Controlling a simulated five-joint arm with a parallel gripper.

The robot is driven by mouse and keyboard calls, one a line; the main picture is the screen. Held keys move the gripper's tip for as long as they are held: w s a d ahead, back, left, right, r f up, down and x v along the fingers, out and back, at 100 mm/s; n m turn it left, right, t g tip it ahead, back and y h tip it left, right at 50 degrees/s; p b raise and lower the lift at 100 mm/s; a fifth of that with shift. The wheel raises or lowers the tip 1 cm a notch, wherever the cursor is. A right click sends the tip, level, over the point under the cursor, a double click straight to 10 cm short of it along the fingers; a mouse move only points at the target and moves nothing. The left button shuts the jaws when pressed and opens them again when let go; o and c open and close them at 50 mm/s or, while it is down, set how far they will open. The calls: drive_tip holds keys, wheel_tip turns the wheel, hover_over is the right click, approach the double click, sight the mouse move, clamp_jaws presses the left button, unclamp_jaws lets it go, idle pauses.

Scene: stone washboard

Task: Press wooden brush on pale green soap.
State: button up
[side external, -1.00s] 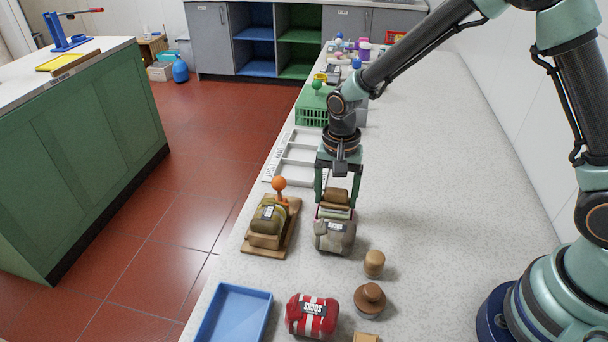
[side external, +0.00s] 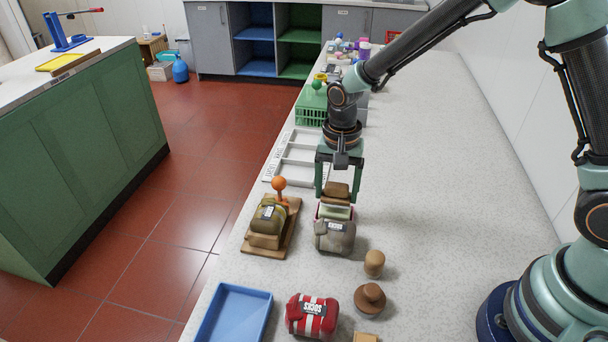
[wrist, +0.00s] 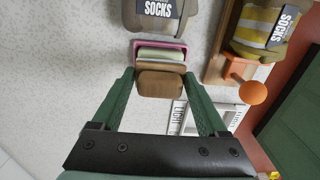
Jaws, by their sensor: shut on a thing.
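The wooden brush (side external: 337,190) is between the green fingers of my gripper (side external: 337,192), which is shut on it. The brush shows as a brown block in the wrist view (wrist: 160,83). The pale green soap (side external: 335,212) is just below the brush, and it also shows in the wrist view (wrist: 162,54). The soap sits in a pink dish (wrist: 160,44), mostly hidden in the side view behind a grey socks bundle. The brush is over the soap's near part; I cannot tell whether they touch.
The grey socks bundle (side external: 335,237) is close beside the dish. A yellow-striped bundle (side external: 268,215) lies on a wooden stand with an orange knob (side external: 279,183). A red bundle (side external: 311,315), blue tray (side external: 236,315) and wooden pieces (side external: 374,264) are nearer. The counter's right is clear.

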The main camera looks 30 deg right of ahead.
drive_tip(key=shift+r, duration=2.7)
